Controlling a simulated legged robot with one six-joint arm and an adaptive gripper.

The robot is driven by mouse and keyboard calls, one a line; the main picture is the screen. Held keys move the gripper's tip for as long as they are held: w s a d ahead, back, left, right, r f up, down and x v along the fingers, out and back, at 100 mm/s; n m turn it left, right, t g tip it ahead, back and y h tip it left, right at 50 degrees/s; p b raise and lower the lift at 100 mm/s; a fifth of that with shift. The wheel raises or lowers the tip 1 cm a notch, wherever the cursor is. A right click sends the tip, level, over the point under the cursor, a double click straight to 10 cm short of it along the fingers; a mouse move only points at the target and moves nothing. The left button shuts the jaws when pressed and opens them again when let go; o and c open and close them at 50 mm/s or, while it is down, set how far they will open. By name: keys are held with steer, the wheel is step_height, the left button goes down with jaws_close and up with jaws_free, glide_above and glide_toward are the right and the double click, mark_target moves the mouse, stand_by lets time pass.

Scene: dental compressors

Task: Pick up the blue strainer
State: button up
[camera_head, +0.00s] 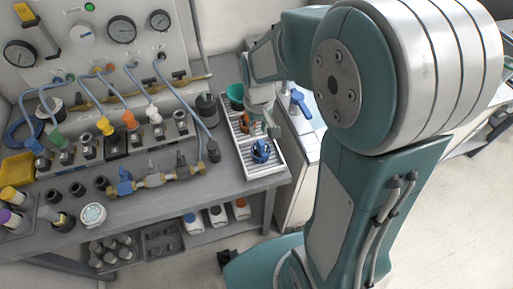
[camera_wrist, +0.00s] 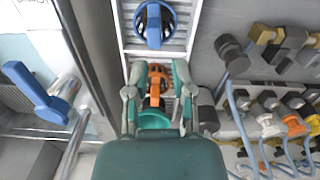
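The blue strainer (camera_head: 261,151) sits upright in the white slatted tray (camera_head: 252,172), near its front end. In the wrist view it (camera_wrist: 153,25) is at the top, ahead of my fingers. My gripper (camera_head: 262,125) is over the tray, just behind the blue strainer and apart from it. In the wrist view my gripper's two fingers (camera_wrist: 155,88) are spread, with nothing clamped between them. An orange strainer (camera_wrist: 157,76) shows in the gap between the fingers; its height relative to them is unclear. A green cup-like piece (camera_wrist: 155,119) is nearer my palm in that view.
The grey bench (camera_head: 225,183) carries valves, hoses and a brass pipe assembly (camera_head: 155,180) left of the tray. A gauge panel (camera_head: 110,35) stands behind. A blue-lever tap (camera_head: 299,103) is to the right. Dark fittings (camera_wrist: 232,55) flank the tray in the wrist view.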

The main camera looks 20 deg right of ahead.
mark_target(261, 141)
steer(key=f, duration=0.2)
steer(key=d+f, duration=0.1)
steer(key=f, duration=0.5)
steer(key=shift+s+a+f, duration=0.15)
steer(key=shift+a+f, duration=0.2)
steer(key=shift+d, duration=0.1)
steer(key=shift+d, duration=0.1)
jaws_close()
